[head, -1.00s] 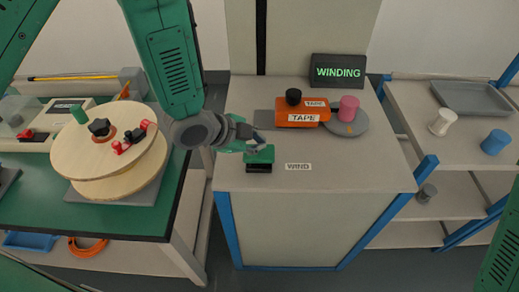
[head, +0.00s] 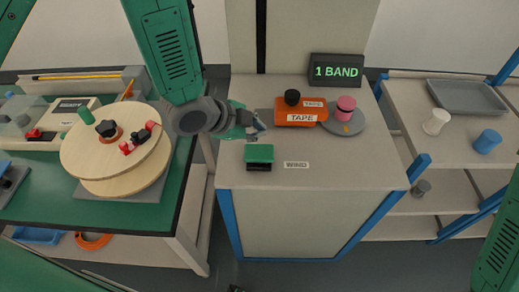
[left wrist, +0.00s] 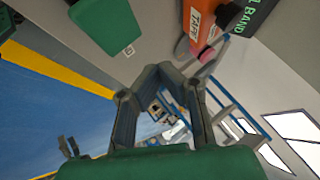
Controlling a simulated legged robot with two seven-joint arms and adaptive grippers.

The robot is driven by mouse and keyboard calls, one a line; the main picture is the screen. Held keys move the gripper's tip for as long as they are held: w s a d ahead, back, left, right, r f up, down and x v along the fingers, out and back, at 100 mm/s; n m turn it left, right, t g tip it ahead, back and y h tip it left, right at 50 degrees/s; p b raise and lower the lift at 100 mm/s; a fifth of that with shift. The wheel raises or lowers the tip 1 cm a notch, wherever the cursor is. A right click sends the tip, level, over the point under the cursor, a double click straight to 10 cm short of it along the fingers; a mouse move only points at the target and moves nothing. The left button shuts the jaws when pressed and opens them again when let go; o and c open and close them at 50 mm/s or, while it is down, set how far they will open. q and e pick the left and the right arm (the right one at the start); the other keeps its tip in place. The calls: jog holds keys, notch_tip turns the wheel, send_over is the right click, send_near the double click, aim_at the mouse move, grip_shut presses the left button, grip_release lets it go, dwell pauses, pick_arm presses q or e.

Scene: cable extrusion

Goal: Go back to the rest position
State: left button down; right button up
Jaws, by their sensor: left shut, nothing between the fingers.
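My left gripper (head: 258,126) is shut and empty. In the head view it is held above the light worktop (head: 350,172), behind the green-topped button block (head: 259,153) and left of the orange tape unit (head: 295,115). In the left wrist view its fingers (left wrist: 160,75) show close together, with the green block (left wrist: 108,22) at upper left, apart from them. The display (head: 336,71) behind the tape unit reads "1 BAND". My right gripper is not in view; only a green part of my right arm shows at the right edge.
A green table (head: 30,208) at left holds a wooden cable reel (head: 105,150). A grey disc (head: 346,124) with a pink spool (head: 345,108) lies right of the tape unit. The right shelf holds a grey tray (head: 466,96), a white spool (head: 435,121) and a blue spool (head: 487,141).

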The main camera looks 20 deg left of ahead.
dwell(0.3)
pick_arm(q)
jog(key=s+a+f+n+g+y, duration=0.2)
jog(key=s+a+f+n, duration=0.35)
jog(key=s, duration=0.45)
jog(key=s+a+f+n+g+y, duration=0.2)
jog(key=s+a+f+n+g, duration=0.15)
jog(key=s+f+n, duration=0.45)
jog(key=s+a+f+n+g+y, duration=0.15)
jog(key=s+a+f+n, duration=0.35)
jog(key=s, duration=0.7)
jog(key=f+b, duration=0.1)
jog(key=b, duration=0.1)
jog(key=w+f+m+b, duration=0.1)
jog(key=f+b, duration=0.1)
jog(key=w+f+m+b, duration=0.1)
jog(key=f+b, duration=0.1)
jog(key=b, duration=0.1)
jog(key=shift+d+m, duration=0.25)
jog(key=shift+w+a, duration=0.1)
jog(key=shift+a, duration=0.1)
jog(key=shift+d, duration=0.1)
